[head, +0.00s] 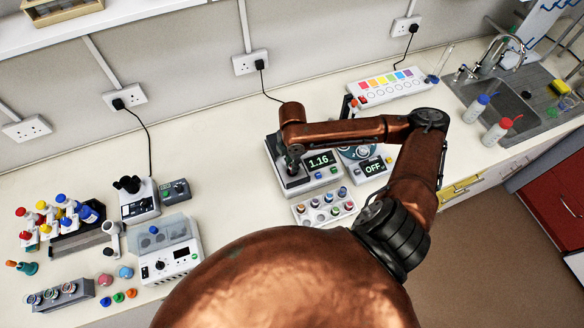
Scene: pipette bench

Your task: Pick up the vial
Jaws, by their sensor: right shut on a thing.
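My right gripper (292,165) points down over the pan of a balance (319,176) whose display reads 1.16. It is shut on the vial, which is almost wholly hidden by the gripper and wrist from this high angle. I cannot tell whether the vial touches the pan. A white rack (323,207) with several capped vials stands just in front of the balance. My left gripper is not in view.
A device reading OFF (371,168) stands right of the balance, close under my forearm. A white box with coloured squares (390,87) lies behind. Bottles (501,130) stand by the sink at right. Instruments and pipettes crowd the left; the bench between is clear.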

